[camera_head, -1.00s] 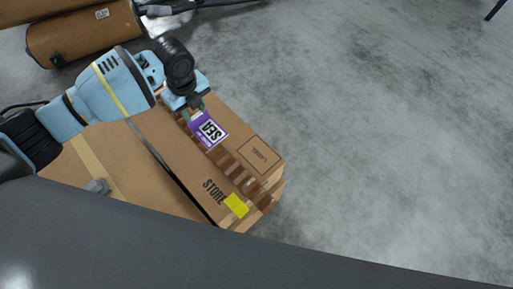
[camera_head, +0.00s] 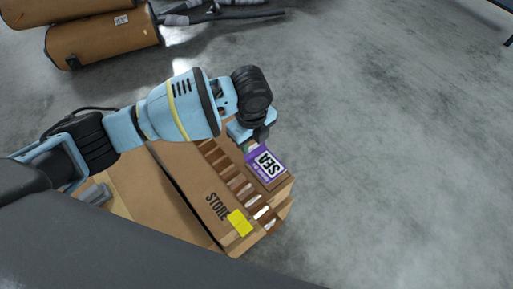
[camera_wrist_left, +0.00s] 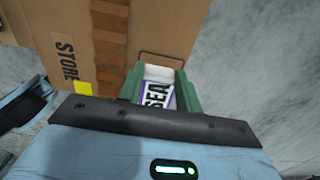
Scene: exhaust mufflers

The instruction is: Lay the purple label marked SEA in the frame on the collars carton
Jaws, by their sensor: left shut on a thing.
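The purple label marked SEA (camera_head: 265,165) is held by my left gripper (camera_head: 254,142) above the right part of the collars carton (camera_head: 205,195). It covers most of the printed frame there. In the left wrist view the label (camera_wrist_left: 157,93) sits between the green fingers of my left gripper (camera_wrist_left: 157,80), which are shut on it. The edge of the frame (camera_wrist_left: 162,55) shows just beyond the label. I cannot tell whether the label touches the carton.
The carton has a STORE print, a yellow sticker (camera_head: 240,223) and a slotted opening (camera_head: 228,173). Brown mufflers (camera_head: 105,40) and dark pipes (camera_head: 225,15) lie at the back left. Grey floor (camera_head: 400,140) to the right is clear.

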